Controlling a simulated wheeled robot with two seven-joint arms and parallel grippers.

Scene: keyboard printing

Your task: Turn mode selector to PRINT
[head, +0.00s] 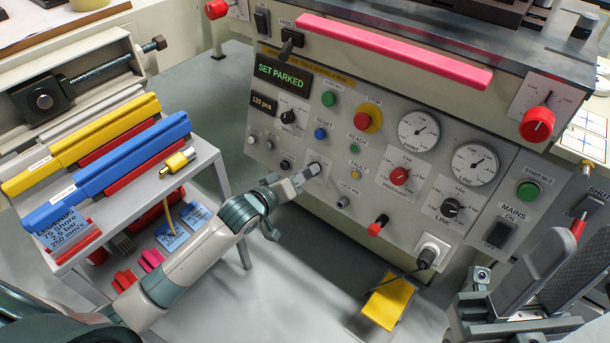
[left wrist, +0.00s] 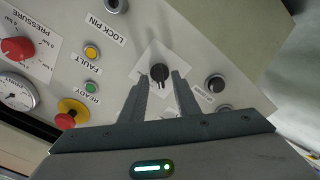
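The mode selector appears to be the small black knob (left wrist: 159,73) on a white plate in the left wrist view; its label is not readable. In the head view it is mostly hidden by my left gripper (head: 308,176), which reaches the lower left of the grey control panel (head: 375,225). In the left wrist view the two fingers of my left gripper (left wrist: 160,88) stand apart, one on each side of the knob. I cannot tell if they touch it. My right gripper (head: 560,265) is at the lower right in the head view, its fingers apart, away from the panel.
Near the knob are a lock pin (head: 343,201), a yellow fault lamp (head: 355,175) and a red pressure knob (head: 399,176). A display (head: 283,75) reads SET PARKED. A red stop button (head: 369,119) sits above. A side shelf (head: 150,185) with coloured bars stands left.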

